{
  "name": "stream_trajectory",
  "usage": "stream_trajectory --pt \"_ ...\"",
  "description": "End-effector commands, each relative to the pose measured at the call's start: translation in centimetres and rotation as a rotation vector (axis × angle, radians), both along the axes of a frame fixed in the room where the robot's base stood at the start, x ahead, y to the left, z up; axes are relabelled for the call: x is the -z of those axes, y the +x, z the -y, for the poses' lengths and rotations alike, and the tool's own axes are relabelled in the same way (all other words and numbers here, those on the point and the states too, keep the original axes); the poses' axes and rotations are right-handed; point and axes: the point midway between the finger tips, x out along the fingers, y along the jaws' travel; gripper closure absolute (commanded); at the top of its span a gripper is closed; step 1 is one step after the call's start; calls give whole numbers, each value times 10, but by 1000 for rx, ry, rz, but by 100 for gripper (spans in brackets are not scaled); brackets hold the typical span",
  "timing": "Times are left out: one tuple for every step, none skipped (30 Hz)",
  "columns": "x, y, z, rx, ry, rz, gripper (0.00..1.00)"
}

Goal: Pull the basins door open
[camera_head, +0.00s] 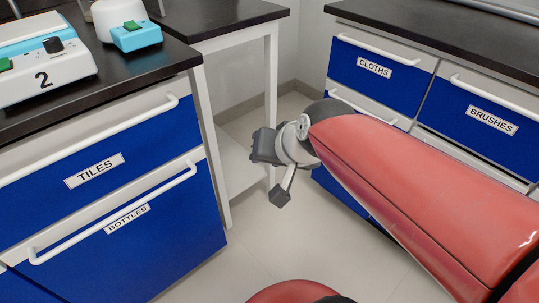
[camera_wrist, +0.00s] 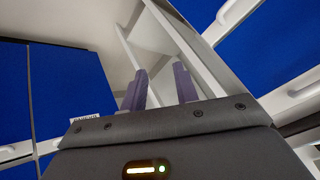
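No label reading "basins" is legible in either view. In the head view, my gripper (camera_head: 272,172) is in mid-air between the two cabinet rows, with its fingers apart and nothing between them. The wrist view also shows the two dark fingers (camera_wrist: 160,86) apart. Right of it, below the cloths drawer (camera_head: 372,68), a blue front (camera_head: 341,192) is mostly hidden behind my arm. A pale bar handle (camera_head: 368,106) shows above it. In the wrist view, a small label (camera_wrist: 86,118) on a blue panel (camera_wrist: 72,80) is partly hidden and unreadable.
On the left, a cabinet has a tiles drawer (camera_head: 95,170) and a bottles door (camera_head: 150,240), both closed. The brushes drawer (camera_head: 490,120) is at right. A white-legged table (camera_head: 271,90) stands behind my gripper. The floor (camera_head: 245,250) between the cabinets is clear.

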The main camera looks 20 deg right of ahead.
Motion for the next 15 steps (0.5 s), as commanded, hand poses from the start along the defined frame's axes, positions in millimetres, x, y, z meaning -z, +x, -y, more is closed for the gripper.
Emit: stream_trajectory --pt "0 -1 0 -2 -2 -1 70" --pt "0 -1 0 -3 -4 -2 70" --pt "0 -1 0 -3 -4 -2 70" --pt "0 -1 0 -3 -4 -2 70" --pt "0 -1 0 -3 -3 -2 70" --pt "0 -1 0 -3 -2 -2 70" --pt "0 -1 0 -3 -2 -2 70" --pt "0 -1 0 -3 -2 -2 70" --pt "0 -3 0 -8 -9 -3 70" --pt "0 -7 -1 -20 -23 -7 70" --pt "-1 -13 -1 -38 -45 -13 70" --pt "-1 -24 -1 -74 -92 -28 70" --pt "0 -34 0 -103 -133 -43 70" --pt "1 -44 1 -134 -177 -57 70" --pt "3 -56 2 -168 -230 -80 70"
